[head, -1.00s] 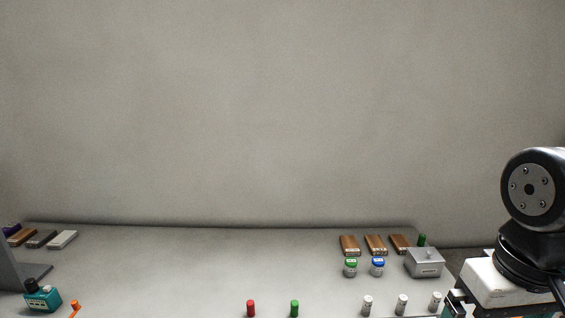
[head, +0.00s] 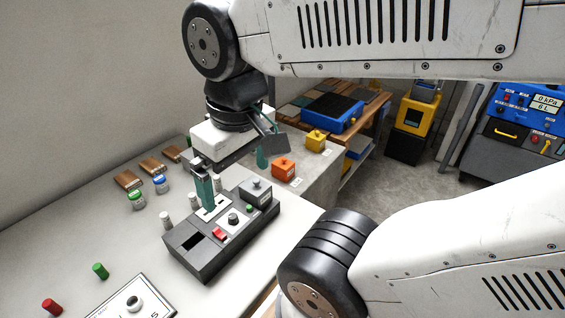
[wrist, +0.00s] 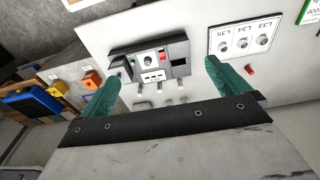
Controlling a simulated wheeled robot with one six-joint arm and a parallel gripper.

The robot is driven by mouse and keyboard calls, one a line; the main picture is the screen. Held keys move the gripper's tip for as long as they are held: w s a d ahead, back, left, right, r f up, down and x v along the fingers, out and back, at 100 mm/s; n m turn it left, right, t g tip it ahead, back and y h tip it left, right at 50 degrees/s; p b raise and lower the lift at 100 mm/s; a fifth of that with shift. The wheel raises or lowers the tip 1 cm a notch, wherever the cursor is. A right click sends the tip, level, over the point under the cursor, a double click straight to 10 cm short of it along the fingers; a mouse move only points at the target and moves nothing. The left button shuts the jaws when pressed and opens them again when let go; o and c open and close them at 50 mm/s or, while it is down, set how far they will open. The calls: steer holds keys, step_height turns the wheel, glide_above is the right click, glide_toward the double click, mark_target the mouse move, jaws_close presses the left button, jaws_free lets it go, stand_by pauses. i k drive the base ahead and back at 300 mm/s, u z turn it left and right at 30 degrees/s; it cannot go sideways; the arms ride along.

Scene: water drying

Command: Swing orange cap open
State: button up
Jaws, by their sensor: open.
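An orange box with a small knob on top (head: 284,170) stands on the table past the grey device, beside a yellow box (head: 316,140). The orange box also shows at the left of the wrist view (wrist: 92,80). I cannot tell whether its top is a hinged cap. My gripper (head: 235,178) is open, with teal fingers apart and nothing between them. In the head view it overlaps the grey device (head: 205,262), to the left of the orange box. In the wrist view the fingers (wrist: 163,68) frame the grey device.
A metal lidded box (head: 255,191) is at the device's far end. Jars, brown blocks and red and green cylinders (head: 100,271) are on the table. A blue case (head: 331,113) lies on a wooden bench behind.

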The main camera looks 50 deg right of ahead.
mark_target(282, 168)
steer(key=k, duration=1)
steer(key=z, duration=2.25)
steer(key=i, duration=1.35)
steer(key=u, duration=2.35)
steer(key=i, duration=0.5)
steer(key=z, duration=0.1)
